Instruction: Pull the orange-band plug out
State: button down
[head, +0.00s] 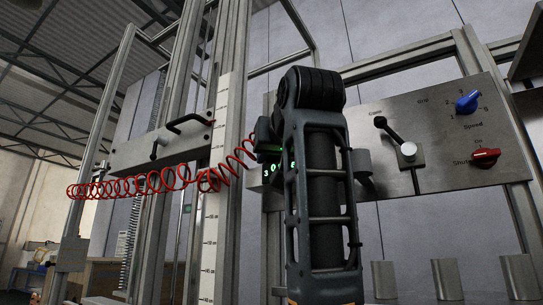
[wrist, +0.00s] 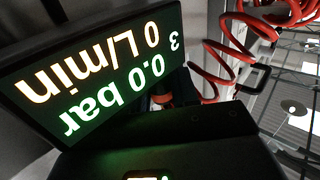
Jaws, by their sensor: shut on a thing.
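In the wrist view my gripper (wrist: 195,125) is a dark block across the lower middle, shut, with its fingertips mostly hidden. Just beyond its edge a small orange-red band (wrist: 162,99) shows on a dark part, which I take to be the orange-band plug. Most of the plug is hidden by the gripper and the display. A red coiled hose (wrist: 210,55) lies close by; in the head view the red coil (head: 150,183) runs right and ends behind my arm. Whether the plug is still seated cannot be told.
A lit display (wrist: 110,80) reading 0.0 bar and 0 L/min is very close to my gripper. A panel (head: 440,145) with a blue knob (head: 467,102), a red knob (head: 485,156) and a lever (head: 393,133) stands right. A post with a scale (head: 211,230) stands left.

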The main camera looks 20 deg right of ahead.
jog(key=shift+r, duration=0.6)
dwell(0.7)
jog(key=shift+r, duration=0.9)
jog(key=shift+r, duration=2.15)
